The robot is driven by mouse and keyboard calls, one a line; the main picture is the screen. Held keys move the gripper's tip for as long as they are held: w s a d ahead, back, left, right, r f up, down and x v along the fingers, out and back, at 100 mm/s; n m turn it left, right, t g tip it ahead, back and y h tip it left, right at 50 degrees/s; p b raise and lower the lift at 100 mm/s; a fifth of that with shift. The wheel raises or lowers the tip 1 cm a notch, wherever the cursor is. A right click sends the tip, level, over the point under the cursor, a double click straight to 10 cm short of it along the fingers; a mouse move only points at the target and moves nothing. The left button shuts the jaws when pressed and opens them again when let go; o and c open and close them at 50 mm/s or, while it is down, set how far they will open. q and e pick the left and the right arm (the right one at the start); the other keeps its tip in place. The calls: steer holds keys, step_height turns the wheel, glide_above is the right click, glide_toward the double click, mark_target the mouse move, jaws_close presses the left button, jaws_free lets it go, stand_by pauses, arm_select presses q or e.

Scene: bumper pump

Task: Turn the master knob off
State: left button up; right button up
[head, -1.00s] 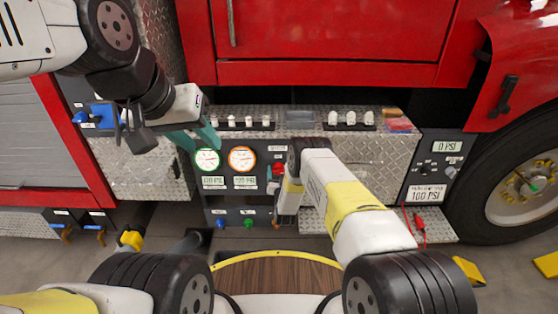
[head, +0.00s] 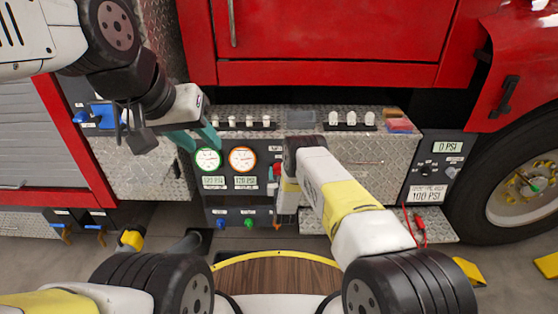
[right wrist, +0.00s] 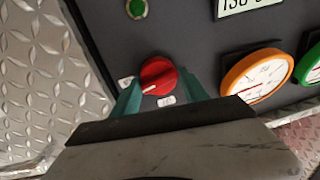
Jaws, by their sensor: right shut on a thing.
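The red round knob (right wrist: 158,75) is on the dark pump panel, with a white pointer line toward its lower left in the right wrist view. Small labels sit beside and below it, too small to read. My right gripper (right wrist: 158,90) has its teal fingers on either side of the knob and is shut on it. In the head view the knob is mostly hidden by my right gripper (head: 276,182). My left gripper (head: 204,146) is open and empty, its teal fingers apart in front of the panel by the white-and-green gauge (head: 208,160).
An orange-rimmed gauge (head: 242,160) is left of my right gripper. A row of white levers (head: 248,122) runs along the ledge above. A green button (right wrist: 137,8) is near the knob. A PSI display panel (head: 447,147) and wheel (head: 525,190) are at right.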

steer(key=n, duration=0.4)
steer(key=shift+d+h, duration=0.1)
steer(key=shift+h, duration=0.2)
steer(key=n, duration=0.3)
steer(key=shift+n+g, duration=0.3)
steer(key=shift+n, duration=0.1)
steer(key=n, duration=0.3)
steer(key=shift+h, duration=0.3)
steer(key=shift+n, duration=1.8)
steer(key=shift+h, duration=0.4)
steer(key=o, duration=1.3)
steer(key=shift+a, duration=0.2)
steer(key=shift+s, duration=0.1)
